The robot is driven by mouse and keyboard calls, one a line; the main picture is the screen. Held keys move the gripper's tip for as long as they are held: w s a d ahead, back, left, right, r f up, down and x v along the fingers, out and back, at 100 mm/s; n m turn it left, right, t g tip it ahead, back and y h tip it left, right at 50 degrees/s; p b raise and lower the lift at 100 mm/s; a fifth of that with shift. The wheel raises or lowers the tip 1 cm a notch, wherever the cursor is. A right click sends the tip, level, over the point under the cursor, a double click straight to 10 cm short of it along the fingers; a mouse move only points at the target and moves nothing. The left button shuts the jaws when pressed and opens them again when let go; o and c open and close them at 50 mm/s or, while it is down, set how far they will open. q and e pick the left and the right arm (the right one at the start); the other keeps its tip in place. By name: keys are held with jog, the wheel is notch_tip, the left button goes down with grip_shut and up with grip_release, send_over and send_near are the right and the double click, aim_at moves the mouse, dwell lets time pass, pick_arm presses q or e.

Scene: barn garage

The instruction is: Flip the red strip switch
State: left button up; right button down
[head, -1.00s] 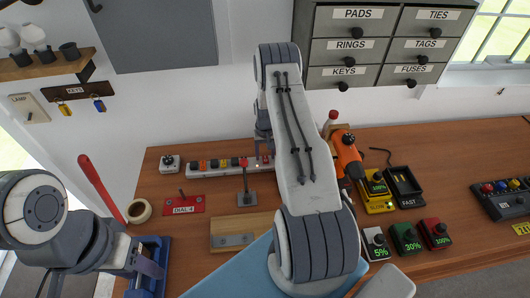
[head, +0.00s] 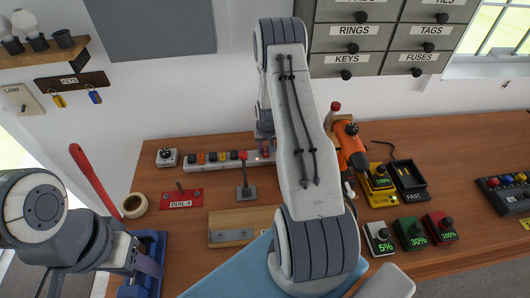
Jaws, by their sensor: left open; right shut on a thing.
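The white power strip (head: 203,165) lies along the back of the wooden bench, with several coloured plugs in it. A small red switch (head: 268,153) shows at its right end, partly hidden by my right gripper. My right gripper (head: 265,149) reaches down at that end from behind my arm. Its fingers look closed at the red switch; the exact contact is too small to see. My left gripper (head: 150,264) is open and empty at the lower left, over the bench's front left corner, far from the strip.
An orange drill (head: 350,150) and a yellow charger (head: 381,198) stand to the right. A blue vise (head: 150,245) is by my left gripper.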

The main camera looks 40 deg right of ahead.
jog(key=shift+f+t+h+b, duration=0.1)
jog(key=shift+t+h+b, duration=0.75)
jog(key=shift+b, duration=6.1)
jog(key=shift+t+b, duration=0.25)
jog(key=shift+b, duration=0.4)
jog(key=shift+a+r, duration=0.1)
jog(key=shift+r, duration=0.2)
jog(key=c, duration=0.6)
grip_release()
jog(key=shift+c, duration=0.2)
jog(key=shift+s+f, duration=0.1)
jog(key=shift+s, duration=0.05)
jog(key=shift+a, duration=0.1)
